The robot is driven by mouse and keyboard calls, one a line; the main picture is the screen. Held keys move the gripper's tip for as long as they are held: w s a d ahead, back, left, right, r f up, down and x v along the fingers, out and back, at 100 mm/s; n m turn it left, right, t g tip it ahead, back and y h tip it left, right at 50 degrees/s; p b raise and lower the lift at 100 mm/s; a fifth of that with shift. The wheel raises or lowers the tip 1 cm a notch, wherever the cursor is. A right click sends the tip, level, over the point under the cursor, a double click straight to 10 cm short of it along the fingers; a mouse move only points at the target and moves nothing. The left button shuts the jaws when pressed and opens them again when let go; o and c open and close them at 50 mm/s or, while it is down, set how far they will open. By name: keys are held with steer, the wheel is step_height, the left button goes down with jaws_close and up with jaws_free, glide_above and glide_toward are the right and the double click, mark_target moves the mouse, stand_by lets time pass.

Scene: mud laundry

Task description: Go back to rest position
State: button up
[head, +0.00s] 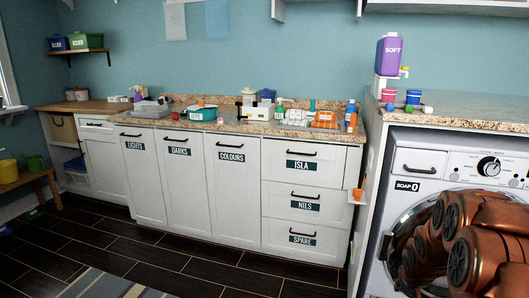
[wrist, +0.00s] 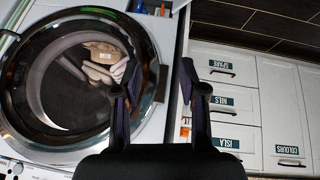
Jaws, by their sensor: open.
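My gripper (wrist: 158,78) shows in the wrist view with its two dark fingers spread apart and nothing between them. It is in front of the washing machine, whose round door area (wrist: 22,75) fills the left of that view. Greyish and tan cloth-like items (wrist: 100,62) show within the round opening or behind its glass; I cannot tell which. In the head view my copper-coloured arm covers much of the washing machine (head: 425,163) at the right, and my gripper is not visible there.
White cabinets (head: 235,185) with labelled doors and drawers stand left of the machine under a granite counter crowded with items. A purple SOFT bottle (head: 390,55) stands above the machine. A small orange item (head: 357,194) sits at the cabinet's right end.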

steer(key=s+a+r+g+p, duration=0.2)
steer(key=s+a+r+p, duration=0.45)
steer(key=r, duration=0.55)
steer(key=s+a+r+g+y+p, duration=0.1)
steer(key=s+a+r+p, duration=0.3)
steer(key=s, duration=0.6)
steer(key=s+a+r+n+g+y+p, duration=0.1)
steer(key=s+a+r+p, duration=0.3)
steer(key=s+a+r, duration=0.5)
steer(key=s+a+r+n+g+y+p, duration=0.1)
steer(key=s+a+r+g+p, duration=0.2)
steer(key=s, duration=0.8)
steer(key=a+r+p, duration=0.2)
steer(key=a+r, duration=0.2)
steer(key=r, duration=0.1)
steer(key=shift+s+a+r, duration=0.2)
steer(key=shift+s, duration=0.05)
steer(key=shift+a, duration=0.1)
